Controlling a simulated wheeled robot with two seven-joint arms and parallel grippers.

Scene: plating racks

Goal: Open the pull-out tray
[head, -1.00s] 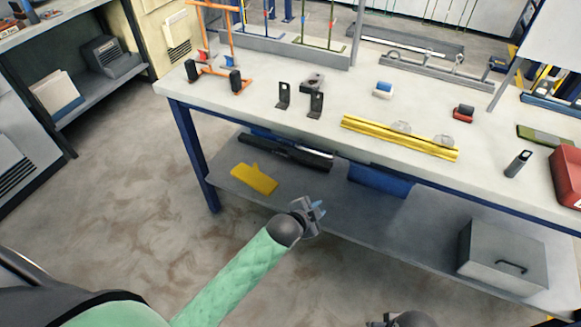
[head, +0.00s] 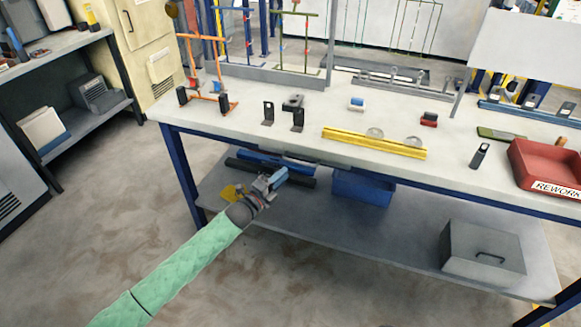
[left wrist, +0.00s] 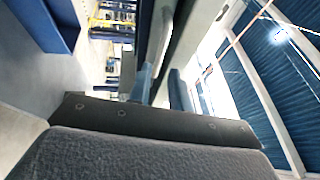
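The pull-out tray (head: 262,158) is a blue front tucked under the near edge of the workbench top, at its left part, and looks closed. A thin grey handle (head: 300,160) shows at its right part. My left gripper (head: 274,180) is just below and in front of the tray, with its bluish fingers pointing up toward it. The fingers look parted and nothing is seen held. In the left wrist view a finger (left wrist: 140,84) shows beside a grey bar that may be the handle; contact cannot be told. My right gripper is out of view.
The workbench top (head: 370,175) carries racks, brackets, a yellow rail (head: 372,142) and a red rework bin (head: 545,165). On the lower shelf are a blue bin (head: 362,188), a grey box (head: 483,252) and a yellow item (head: 232,193). The floor in front is clear.

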